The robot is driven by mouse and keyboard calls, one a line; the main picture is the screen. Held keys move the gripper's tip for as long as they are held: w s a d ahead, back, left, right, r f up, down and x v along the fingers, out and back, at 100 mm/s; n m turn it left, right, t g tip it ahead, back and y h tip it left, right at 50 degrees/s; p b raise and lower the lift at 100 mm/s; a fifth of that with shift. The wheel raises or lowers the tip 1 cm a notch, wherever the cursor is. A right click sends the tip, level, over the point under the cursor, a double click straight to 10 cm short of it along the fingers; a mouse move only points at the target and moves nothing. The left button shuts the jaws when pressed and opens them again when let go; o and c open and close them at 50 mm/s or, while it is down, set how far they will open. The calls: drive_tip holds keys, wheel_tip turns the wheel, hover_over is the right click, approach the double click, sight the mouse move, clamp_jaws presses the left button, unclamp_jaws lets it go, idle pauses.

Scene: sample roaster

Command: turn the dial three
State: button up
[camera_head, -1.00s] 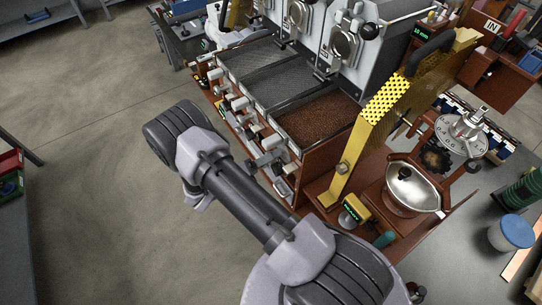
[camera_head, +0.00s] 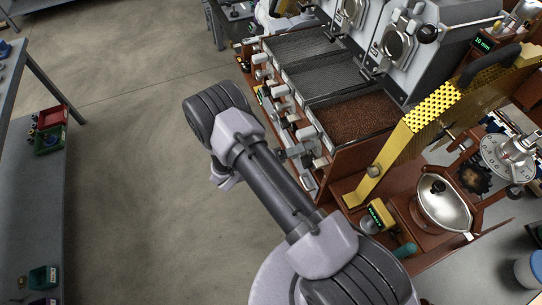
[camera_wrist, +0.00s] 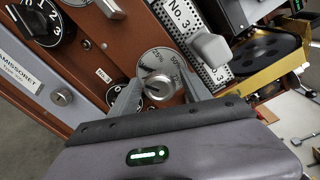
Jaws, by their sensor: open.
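In the wrist view a round grey dial plate with percent marks, including 25% and 50%, carries a metal knob (camera_wrist: 158,88) at its middle. A plate reading No. 3 (camera_wrist: 180,15) is just above it. My gripper (camera_wrist: 158,82) is open, with one finger on each side of the knob. I cannot tell whether the fingers touch it. The lower part of the dial plate is hidden by my gripper. In the head view the dial cannot be made out clearly along the roaster's front, near my arm.
A black numbered knob (camera_wrist: 45,22) and a grey handle (camera_wrist: 210,47) are near the dial. In the head view a tray of brown beans (camera_head: 355,118), a yellow perforated guard (camera_head: 432,108) and a metal pan (camera_head: 444,207) stand to the right. The floor (camera_head: 130,190) at left is clear.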

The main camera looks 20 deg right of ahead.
drive_tip(key=s+a+r, duration=0.1)
drive_tip(key=a, duration=1.5)
drive_tip(key=shift+a, duration=0.4)
drive_tip(key=s+d+r+m+g+y+b, duration=0.2)
drive_tip(key=s+r+m+y+b, duration=0.3)
drive_tip(key=m, duration=0.4)
drive_tip(key=s+d+r+m+g+y+b, duration=0.2)
drive_tip(key=s+r+m+y, duration=0.1)
drive_tip(key=r+m+y, duration=0.5)
drive_tip(key=s+a+r+m+t+y+b, duration=0.2)
drive_tip(key=s+m+t+y, duration=0.1)
drive_tip(key=m, duration=0.6)
drive_tip(key=s+a+r+m+t+y+b, duration=0.1)
drive_tip(key=s+m+t, duration=0.4)
drive_tip(key=m, duration=0.5)
drive_tip(key=r+y+b, duration=0.1)
drive_tip(key=y+b, duration=0.1)
drive_tip(key=shift+s+a+t+b, duration=0.15)
drive_tip(key=shift+a+t+b, duration=0.15)
drive_tip(key=shift+a, duration=0.1)
